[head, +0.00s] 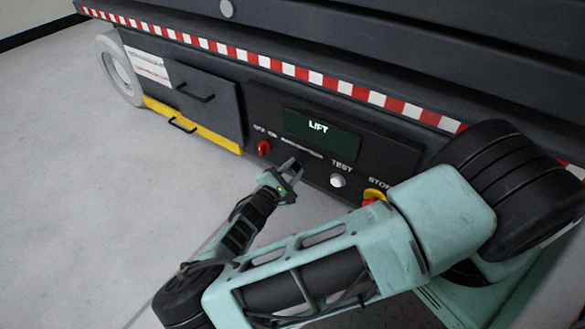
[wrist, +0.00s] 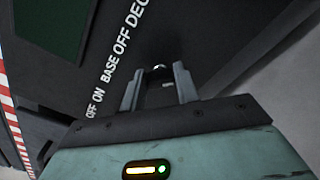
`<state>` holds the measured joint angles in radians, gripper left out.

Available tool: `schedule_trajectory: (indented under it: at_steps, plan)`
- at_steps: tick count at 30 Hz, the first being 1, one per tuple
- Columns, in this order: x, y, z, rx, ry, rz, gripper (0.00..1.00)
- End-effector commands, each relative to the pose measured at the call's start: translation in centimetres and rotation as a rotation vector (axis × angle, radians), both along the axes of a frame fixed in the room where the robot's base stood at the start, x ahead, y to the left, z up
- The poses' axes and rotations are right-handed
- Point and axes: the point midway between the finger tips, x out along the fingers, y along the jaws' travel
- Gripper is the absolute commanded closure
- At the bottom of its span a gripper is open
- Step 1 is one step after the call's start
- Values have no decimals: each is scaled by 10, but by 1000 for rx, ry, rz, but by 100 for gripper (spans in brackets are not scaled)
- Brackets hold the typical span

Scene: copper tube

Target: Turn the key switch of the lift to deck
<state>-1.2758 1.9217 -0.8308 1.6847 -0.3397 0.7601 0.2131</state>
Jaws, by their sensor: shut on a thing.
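The lift's control panel (head: 325,150) is dark, with a green screen reading LIFT (head: 317,127). The label BASE OFF DECK (wrist: 125,45) runs along it in the wrist view. My gripper (head: 290,168) is at the panel just below that label. In the wrist view my gripper (wrist: 158,76) has its two fingers closed on the key switch (wrist: 160,68). Only a small bright metal bit of the key shows between the fingertips. The fingers hide the rest, so I cannot tell which position it points to. In the head view the key is hidden by my gripper.
A red knob (head: 264,147) sits left of my gripper under OFF ON. A white TEST button (head: 337,181) and a red and yellow STOP button (head: 373,197) are to its right. A drawer with a yellow edge (head: 195,126) is further left. Open floor (head: 90,200) lies in front.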

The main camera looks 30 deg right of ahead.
Motion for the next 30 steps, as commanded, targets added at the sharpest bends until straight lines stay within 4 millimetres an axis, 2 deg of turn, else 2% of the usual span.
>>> schedule_trajectory:
  at_steps: [18,19,21,30]
  plan:
    - [-1,1,-1,19,-44,-1,92]
    - [-1,1,-1,19,-44,-1,64]
    - [-1,0,-1,18,-43,-1,47]
    - [-1,1,0,19,-42,0,47]
